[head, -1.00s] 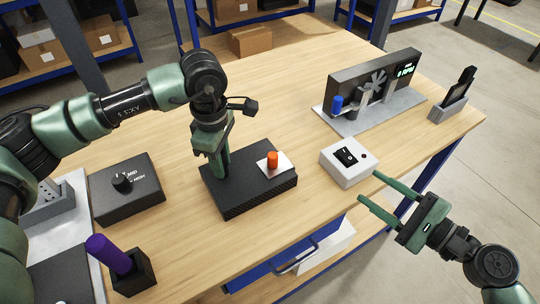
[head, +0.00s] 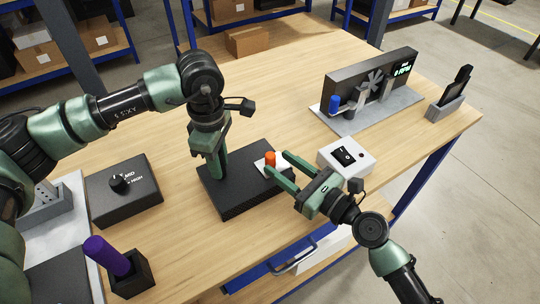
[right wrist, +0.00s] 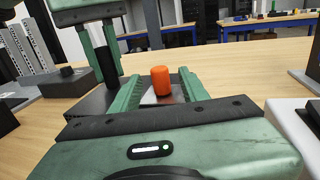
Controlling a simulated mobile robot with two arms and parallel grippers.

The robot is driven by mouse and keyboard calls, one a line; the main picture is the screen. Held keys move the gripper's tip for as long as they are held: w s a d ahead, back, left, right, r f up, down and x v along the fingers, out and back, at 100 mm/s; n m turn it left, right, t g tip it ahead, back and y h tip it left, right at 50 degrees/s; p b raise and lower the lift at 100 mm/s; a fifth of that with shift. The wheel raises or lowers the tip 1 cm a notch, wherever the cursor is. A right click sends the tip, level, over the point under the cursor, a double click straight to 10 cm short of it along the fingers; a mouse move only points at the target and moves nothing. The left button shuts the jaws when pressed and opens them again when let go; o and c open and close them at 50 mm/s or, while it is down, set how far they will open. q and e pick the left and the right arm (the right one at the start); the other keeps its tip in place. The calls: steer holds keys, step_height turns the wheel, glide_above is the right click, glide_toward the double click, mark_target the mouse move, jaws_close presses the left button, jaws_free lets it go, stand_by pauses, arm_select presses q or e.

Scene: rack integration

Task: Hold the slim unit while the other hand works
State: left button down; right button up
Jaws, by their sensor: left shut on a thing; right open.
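The slim unit appears to be the low black box (head: 250,200) with ridged sides, lying on the wooden table. A white plate with an upright orange cylinder (head: 270,159) sits on its right part. In the right wrist view a black post (right wrist: 107,65) stands by the left gripper's fingers. My right gripper (head: 277,165) is open, its fingertips close to the orange cylinder. The cylinder also shows between its fingers in the right wrist view (right wrist: 161,80), with gaps on both sides.
A white switch box (head: 352,163) stands right of my right gripper. Behind it is a fan rig (head: 372,78) on a grey plate. A knob box (head: 125,190) and a purple-handled tool (head: 107,254) in a black holder stand at left. The table's back middle is clear.

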mark_target(274, 160)
steer(key=shift+x, duration=2.15)
jaws_close()
